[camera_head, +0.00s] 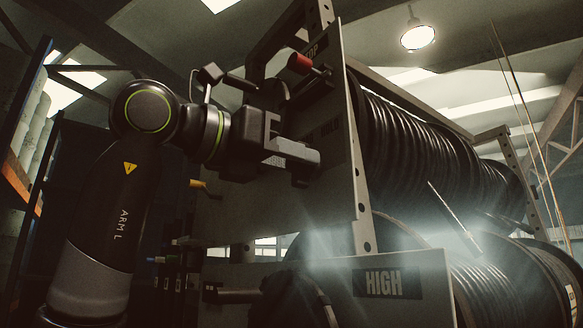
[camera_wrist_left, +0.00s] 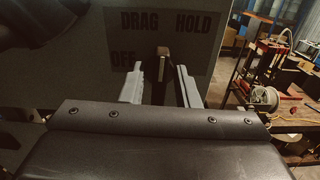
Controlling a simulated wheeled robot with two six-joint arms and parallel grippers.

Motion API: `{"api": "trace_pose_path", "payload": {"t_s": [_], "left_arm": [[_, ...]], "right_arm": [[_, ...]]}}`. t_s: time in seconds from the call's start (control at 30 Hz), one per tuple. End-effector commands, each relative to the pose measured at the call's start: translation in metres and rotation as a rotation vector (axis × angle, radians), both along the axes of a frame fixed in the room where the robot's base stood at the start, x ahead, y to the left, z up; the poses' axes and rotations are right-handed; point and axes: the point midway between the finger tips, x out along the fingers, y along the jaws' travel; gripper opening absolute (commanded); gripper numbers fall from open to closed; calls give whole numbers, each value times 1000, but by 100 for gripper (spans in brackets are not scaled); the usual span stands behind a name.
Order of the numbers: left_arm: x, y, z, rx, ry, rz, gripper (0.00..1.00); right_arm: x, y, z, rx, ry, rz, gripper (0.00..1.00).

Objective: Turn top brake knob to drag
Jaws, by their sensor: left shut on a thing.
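The top brake knob (camera_wrist_left: 162,54) shows in the left wrist view as a narrow brownish bar standing upright between my fingers. Its plate carries the labels OFF at lower left, DRAG at upper left and HOLD at upper right. The bar's top end lies between DRAG and HOLD; its exact setting I cannot tell. My left gripper (camera_wrist_left: 160,76) is shut on the knob, one finger on each side. In the head view my left gripper (camera_head: 306,166) is at the grey panel (camera_head: 335,205) and hides the knob. My right gripper is in neither view.
Large black hose reels (camera_head: 410,150) stand behind the panel. A lower panel marked HIGH (camera_head: 385,282) is below.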

Motion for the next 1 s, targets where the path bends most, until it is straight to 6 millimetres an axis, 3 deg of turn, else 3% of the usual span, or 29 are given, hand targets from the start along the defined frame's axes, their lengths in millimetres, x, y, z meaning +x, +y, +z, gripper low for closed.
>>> {"api": "trace_pose_path", "payload": {"t_s": [0.5,1.0], "left_arm": [[1,2,0,-251,335,1,6],[2,3,1,-335,451,1,6]], "right_arm": [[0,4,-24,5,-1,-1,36],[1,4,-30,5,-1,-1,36]]}}
